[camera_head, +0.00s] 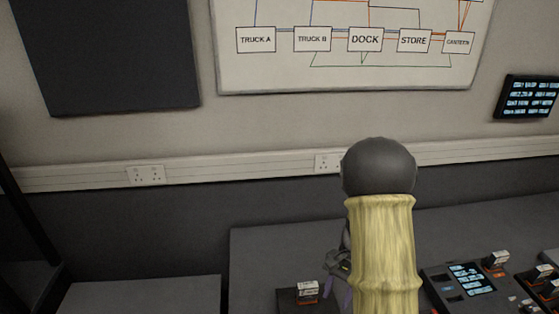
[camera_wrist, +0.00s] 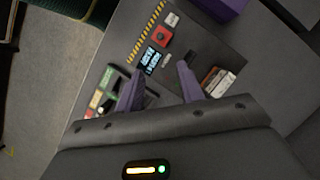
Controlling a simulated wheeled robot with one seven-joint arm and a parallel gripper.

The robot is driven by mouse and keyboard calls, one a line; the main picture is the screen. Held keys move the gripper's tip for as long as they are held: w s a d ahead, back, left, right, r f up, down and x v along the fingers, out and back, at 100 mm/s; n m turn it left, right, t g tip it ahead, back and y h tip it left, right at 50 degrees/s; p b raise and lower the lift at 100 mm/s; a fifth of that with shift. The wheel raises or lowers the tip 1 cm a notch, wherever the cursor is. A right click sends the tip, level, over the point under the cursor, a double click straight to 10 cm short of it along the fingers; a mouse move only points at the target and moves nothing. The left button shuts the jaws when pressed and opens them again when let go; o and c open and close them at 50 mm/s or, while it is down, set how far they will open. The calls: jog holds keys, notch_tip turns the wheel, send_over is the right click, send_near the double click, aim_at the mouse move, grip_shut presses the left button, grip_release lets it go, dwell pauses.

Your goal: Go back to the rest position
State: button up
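My gripper (camera_wrist: 159,70) shows in the wrist view with two purple fingers spread apart and nothing between them. It is above a dark control panel (camera_wrist: 203,55) with a small lit display, a red button and a yellow-black striped edge. In the head view my forearm, with a yellowish sleeve and a dark round joint, hides most of the gripper. Only part of the wrist and a purple finger (camera_head: 346,297) show at its left, over the grey desk. Whether the fingers touch the panel cannot be told.
A white and orange block (camera_wrist: 218,82) is beside the right finger; a green-edged device (camera_wrist: 108,92) is by the left. The head view shows a console (camera_head: 466,280) with switches at right, a label board (camera_head: 350,70) on the wall, and bare desk (camera_head: 270,255) at left.

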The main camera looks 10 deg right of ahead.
jog(key=s+a+r+n+t+h, duration=0.3)
jog(key=s+a+r+n+t, duration=0.2)
jog(key=r+n, duration=0.4)
jog(key=shift+s+a+r+t, duration=0.25)
jog(key=shift+s+a+t, duration=0.2)
jog(key=shift+s, duration=0.8)
dwell(1.0)
grip_shut()
dwell(1.5)
